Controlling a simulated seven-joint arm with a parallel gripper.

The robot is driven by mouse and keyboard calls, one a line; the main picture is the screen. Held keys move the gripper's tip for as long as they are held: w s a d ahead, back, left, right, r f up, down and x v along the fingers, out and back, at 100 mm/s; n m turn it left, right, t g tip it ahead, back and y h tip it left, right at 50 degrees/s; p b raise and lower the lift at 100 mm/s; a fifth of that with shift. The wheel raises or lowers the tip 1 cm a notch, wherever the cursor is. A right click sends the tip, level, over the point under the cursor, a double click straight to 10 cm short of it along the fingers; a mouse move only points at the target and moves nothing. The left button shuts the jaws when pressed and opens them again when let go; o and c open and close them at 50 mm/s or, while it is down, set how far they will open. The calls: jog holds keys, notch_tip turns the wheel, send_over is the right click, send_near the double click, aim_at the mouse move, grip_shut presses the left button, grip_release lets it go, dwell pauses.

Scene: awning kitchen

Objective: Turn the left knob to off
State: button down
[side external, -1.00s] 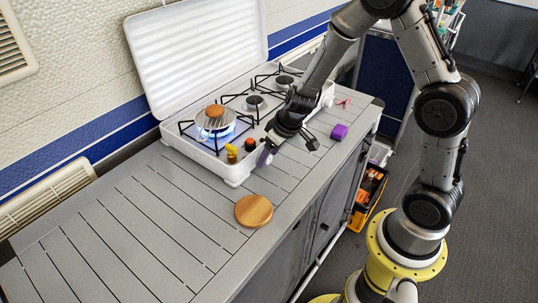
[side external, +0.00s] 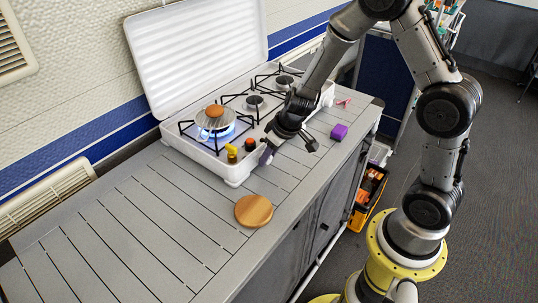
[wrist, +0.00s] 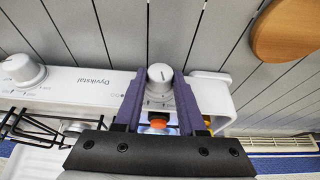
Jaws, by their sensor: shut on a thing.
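The white gas stove (side external: 213,165) stands on the slatted counter with its lid raised. Its front-left burner (side external: 213,134) shows a blue flame under a small pan (side external: 214,122) holding a round brown thing. The left knob (wrist: 160,74) is white and round on the stove's front panel. In the wrist view it sits between the two purple fingers of my gripper (wrist: 160,88), which is shut on it. In the side view my gripper (side external: 267,155) is at the stove's front edge and hides this knob. A second knob (wrist: 22,69) shows at the left of the wrist view.
A yellow-topped shaker (side external: 232,153) and a red-topped one (side external: 250,145) stand close beside my gripper. A round wooden board (side external: 253,211) lies on the counter (side external: 140,230) in front. A purple block (side external: 339,132) lies to the right. The counter's left part is clear.

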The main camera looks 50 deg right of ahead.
jog(key=shift+d+y, duration=0.2)
jog(key=shift+y, duration=0.5)
jog(key=shift+d+f+m+y, duration=0.15)
jog(key=shift+m+y, duration=0.1)
jog(key=shift+y, duration=0.4)
jog(key=shift+d+r+m+y, duration=0.1)
jog(key=shift+m+y, duration=0.15)
jog(key=shift+y, duration=0.4)
jog(key=y, duration=0.3)
jog(key=shift+d+f+m+y, duration=0.25)
jog(key=shift+m+y, duration=0.05)
jog(key=shift+m, duration=0.1)
jog(key=y, duration=0.2)
jog(key=m+y, duration=0.1)
jog(key=y, duration=0.1)
jog(key=shift+d+f+t, duration=0.15)
jog(key=shift+f+t, duration=0.15)
jog(key=shift+t, duration=0.1)
jog(key=shift+f+m+t+y, duration=0.15)
jog(key=shift+m+t+y, duration=0.15)
jog(key=shift+y, duration=0.55)
jog(key=shift+f+m+t+y, duration=0.1)
jog(key=shift+m+t+y, duration=0.15)
jog(key=shift+y, duration=0.9)
jog(key=shift+c, duration=2.4)
grip_release()
